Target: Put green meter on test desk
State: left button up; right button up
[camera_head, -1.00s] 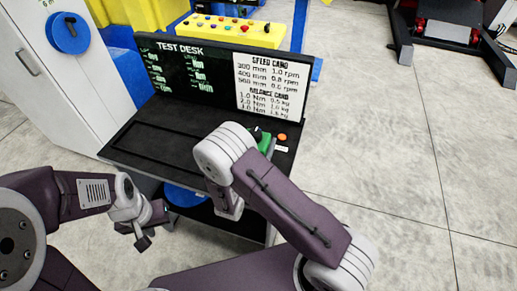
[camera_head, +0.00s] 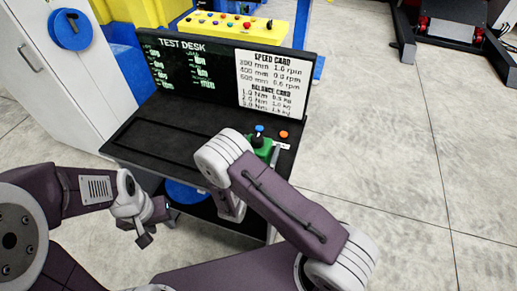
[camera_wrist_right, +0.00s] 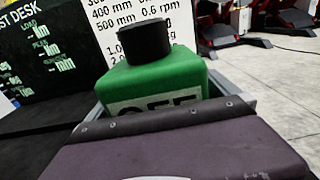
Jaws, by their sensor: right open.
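The green meter (camera_head: 264,149), a green box with a black knob on top, is at the right end of the black test desk (camera_head: 155,140), partly hidden by my right arm. The right wrist view shows the meter (camera_wrist_right: 160,72) close up, lettering on its near face partly covered. My right gripper (camera_wrist_right: 165,105) is open around it, with a grey jaw edge at each side. The meter's base is hidden, so its contact with the desk cannot be seen. My left gripper (camera_head: 143,228) hangs empty in front of the desk; its jaw gap is unclear.
An orange button (camera_head: 284,134) and a blue button (camera_head: 259,128) are by the meter. A display panel (camera_head: 200,75) stands along the desk's back. A yellow control box (camera_head: 235,28) is behind it, a white cabinet (camera_head: 75,90) to the left. The desk's left part is clear.

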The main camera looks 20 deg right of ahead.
jog(key=b+v, duration=0.1)
jog(key=v, duration=0.9)
jog(key=shift+s+a+r, duration=0.1)
jog(key=shift+s+a, duration=0.15)
jog(key=shift+a, duration=0.1)
jog(key=shift+s+a, duration=0.3)
jog(key=shift+s, duration=0.3)
